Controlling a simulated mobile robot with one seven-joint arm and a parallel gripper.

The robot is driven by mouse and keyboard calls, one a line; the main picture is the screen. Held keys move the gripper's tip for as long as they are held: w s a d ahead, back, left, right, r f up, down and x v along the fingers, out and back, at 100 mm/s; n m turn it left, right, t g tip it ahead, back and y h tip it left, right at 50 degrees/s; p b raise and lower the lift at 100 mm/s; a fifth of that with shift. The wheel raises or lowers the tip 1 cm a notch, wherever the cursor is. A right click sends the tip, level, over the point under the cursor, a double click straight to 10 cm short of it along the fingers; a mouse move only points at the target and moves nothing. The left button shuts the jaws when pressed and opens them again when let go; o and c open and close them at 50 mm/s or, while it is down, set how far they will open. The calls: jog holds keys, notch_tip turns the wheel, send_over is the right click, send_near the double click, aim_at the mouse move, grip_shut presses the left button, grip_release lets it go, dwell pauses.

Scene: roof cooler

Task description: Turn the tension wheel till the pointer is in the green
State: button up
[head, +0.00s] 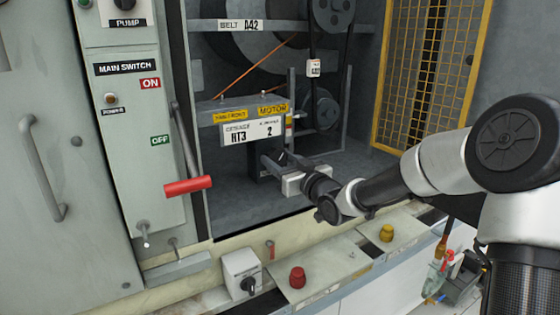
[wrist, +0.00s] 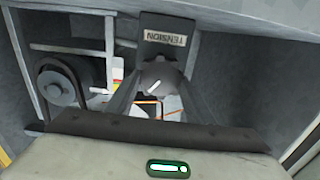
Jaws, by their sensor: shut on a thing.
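The tension wheel (wrist: 160,72) is a grey knob with a white mark, below an upside-down TENSION plate (wrist: 171,37) in the wrist view. My gripper (wrist: 158,82) has one finger on each side of the wheel and is shut on it. In the head view my gripper (head: 276,164) reaches into the open cabinet below the motor box (head: 240,110), and hides the wheel there. A small scale with red and white (head: 290,123) stands at the box's right end. The pointer and its place against the green are too small to tell.
A red-handled main switch lever (head: 188,186) sticks out left of the opening. A yellow mesh guard (head: 432,75) stands at right. A belt and pulleys (head: 323,108) are behind. Red (head: 297,278) and yellow (head: 387,233) knobs sit on the front ledge.

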jog(key=shift+m, duration=0.3)
jog(key=m+p, duration=0.2)
jog(key=shift+r+m, duration=0.1)
jog(key=shift+m, duration=0.3)
jog(key=m+p, duration=0.2)
jog(key=shift+w+d+m, duration=0.1)
jog(key=shift+d+m, duration=0.05)
jog(key=shift+m, duration=0.25)
jog(key=m+p, duration=0.2)
jog(key=m, duration=0.1)
jog(key=shift+m, duration=0.3)
jog(key=m, duration=0.1)
jog(key=m+p, duration=0.1)
jog(key=m, duration=0.1)
jog(key=shift+d+f+m, duration=0.1)
jog(key=shift+f+m, duration=0.15)
jog(key=shift+m, duration=0.05)
jog(key=m, duration=0.4)
jog(key=m+p, duration=0.1)
jog(key=m, duration=0.1)
jog(key=shift+f, duration=0.25)
jog(key=m, duration=0.6)
jog(key=shift+f+b, duration=0.15)
jog(key=shift+b, duration=0.15)
jog(key=shift+m, duration=0.3)
